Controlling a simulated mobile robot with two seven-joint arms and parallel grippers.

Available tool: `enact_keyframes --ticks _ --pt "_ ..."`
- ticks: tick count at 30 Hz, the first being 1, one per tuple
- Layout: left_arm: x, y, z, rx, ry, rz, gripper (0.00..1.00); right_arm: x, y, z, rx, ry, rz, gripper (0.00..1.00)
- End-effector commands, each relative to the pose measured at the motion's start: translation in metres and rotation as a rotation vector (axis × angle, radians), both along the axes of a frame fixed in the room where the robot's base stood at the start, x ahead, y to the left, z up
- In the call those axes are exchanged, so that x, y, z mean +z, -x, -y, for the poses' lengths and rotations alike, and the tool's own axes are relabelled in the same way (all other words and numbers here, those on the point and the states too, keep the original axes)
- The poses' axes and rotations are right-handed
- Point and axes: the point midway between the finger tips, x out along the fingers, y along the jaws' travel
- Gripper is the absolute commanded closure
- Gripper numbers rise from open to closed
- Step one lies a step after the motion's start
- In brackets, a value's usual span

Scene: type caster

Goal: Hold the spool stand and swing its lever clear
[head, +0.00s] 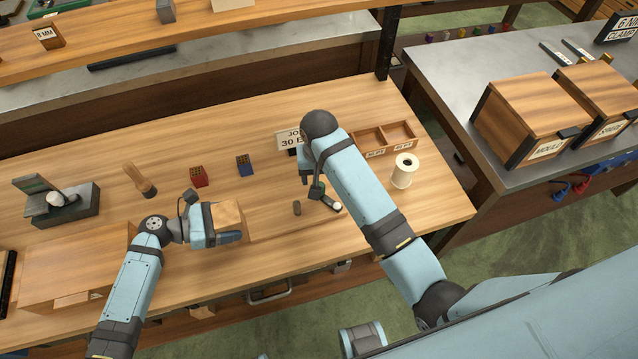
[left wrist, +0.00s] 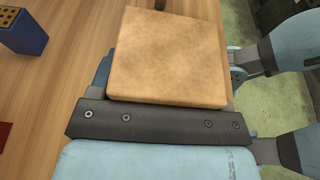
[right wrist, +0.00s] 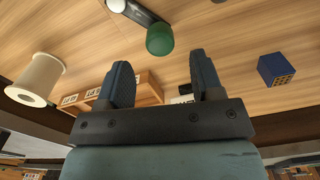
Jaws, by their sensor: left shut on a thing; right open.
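My left gripper (head: 226,224) is shut on a square wooden block (head: 229,214) above the front of the bench. The block also fills the left wrist view (left wrist: 168,60). My right gripper (head: 309,174) is open and empty, pointing down over the bench. A dark bar with a white end (head: 334,205) lies below it. In the right wrist view a green knob (right wrist: 159,39) at the bar's end shows between and beyond the fingertips, apart from them. A pale spool (head: 404,170) stands upright to the right. I cannot tell which piece is the spool stand or its lever.
A small brown cylinder (head: 297,208) stands between the grippers. A divided wooden tray (head: 368,141), a sign (head: 287,139), a red block (head: 199,176) and a blue block (head: 244,165) are behind. A dark device (head: 78,207) is at far left. Bench is clear between them.

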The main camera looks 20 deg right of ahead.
Motion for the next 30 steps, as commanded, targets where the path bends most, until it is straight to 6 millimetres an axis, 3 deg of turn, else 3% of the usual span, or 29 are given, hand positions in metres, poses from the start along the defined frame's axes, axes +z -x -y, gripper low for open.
enact_keyframes --ticks 3,9,20,24,28,30 --pt "0.0 0.0 0.0 0.0 0.0 0.0 0.54 0.025 -0.001 0.0 0.0 -0.001 0.003 0.4" --pt "0.0 0.0 0.0 0.0 0.0 0.0 0.54 0.05 0.0 0.0 0.0 0.0 0.002 0.4" --pt "0.0 0.0 0.0 0.0 0.0 0.0 0.54 0.056 0.0 0.0 -0.001 0.001 0.0 0.4" --pt "0.0 0.0 0.0 0.0 0.0 0.0 0.54 0.053 0.002 0.003 0.024 0.002 0.014 0.69" --pt "0.0 0.0 0.0 0.0 0.0 0.0 0.54 0.04 0.013 0.014 0.173 0.009 0.092 0.99" --pt "0.0 0.0 0.0 0.0 0.0 0.0 0.54 0.031 0.024 0.023 0.314 0.02 0.163 1.0"
